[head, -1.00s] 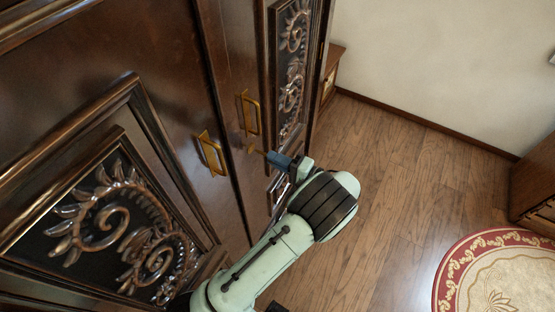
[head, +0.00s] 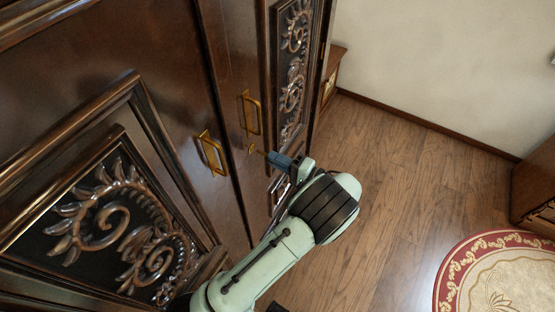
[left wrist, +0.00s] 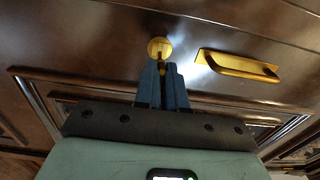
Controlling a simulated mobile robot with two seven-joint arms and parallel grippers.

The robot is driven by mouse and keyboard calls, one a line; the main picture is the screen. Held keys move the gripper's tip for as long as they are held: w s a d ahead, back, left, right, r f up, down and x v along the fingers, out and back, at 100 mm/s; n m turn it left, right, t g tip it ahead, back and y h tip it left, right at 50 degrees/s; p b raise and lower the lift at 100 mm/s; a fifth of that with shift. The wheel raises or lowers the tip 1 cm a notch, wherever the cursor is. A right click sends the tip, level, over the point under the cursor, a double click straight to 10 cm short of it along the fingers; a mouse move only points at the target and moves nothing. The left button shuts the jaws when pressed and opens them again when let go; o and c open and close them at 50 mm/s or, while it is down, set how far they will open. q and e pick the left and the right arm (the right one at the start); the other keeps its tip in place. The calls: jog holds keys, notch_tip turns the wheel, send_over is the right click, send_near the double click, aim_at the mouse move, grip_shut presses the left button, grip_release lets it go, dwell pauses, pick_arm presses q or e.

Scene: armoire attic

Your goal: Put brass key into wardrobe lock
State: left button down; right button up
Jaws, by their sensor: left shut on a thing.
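The dark brown wardrobe (head: 165,95) fills the left of the head view. Its small brass lock (head: 251,149) sits on the right door, just below that door's handle. My left gripper (head: 275,159) is right in front of the lock. Its blue fingers are shut on the brass key (head: 262,153), whose thin end points at the lock. In the left wrist view, the round brass lock plate (left wrist: 159,46) shows just beyond the fingertips (left wrist: 163,70). The key is mostly hidden between the fingers there. I cannot tell whether its tip touches the lock or is inside it. My right gripper is not in view.
Two brass handles, on the left door (head: 211,154) and right door (head: 251,114), stick out close to my gripper. Carved panels (head: 115,230) flank them. The wooden floor (head: 400,180) to the right is open, with a round red-edged rug (head: 447,275) and a dark cabinet (head: 533,185).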

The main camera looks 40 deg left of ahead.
aim_at(266, 154)
pick_arm(q)
jog(key=shift+s+a+b, duration=0.15)
jog(key=shift+a, duration=0.9)
jog(key=shift+s+a+b, duration=0.1)
jog(key=shift+a+b, duration=0.05)
jog(key=shift+a, duration=0.85)
dwell(0.4)
jog(key=c, duration=1.1)
grip_release()
jog(key=shift+d, duration=0.1)
jog(key=d, duration=0.4)
jog(key=w+d, duration=0.1)
jog(key=d, duration=0.3)
jog(key=d+b, duration=0.1)
jog(key=d, duration=0.4)
jog(key=shift+w+d, duration=0.1)
jog(key=shift+w, duration=0.15)
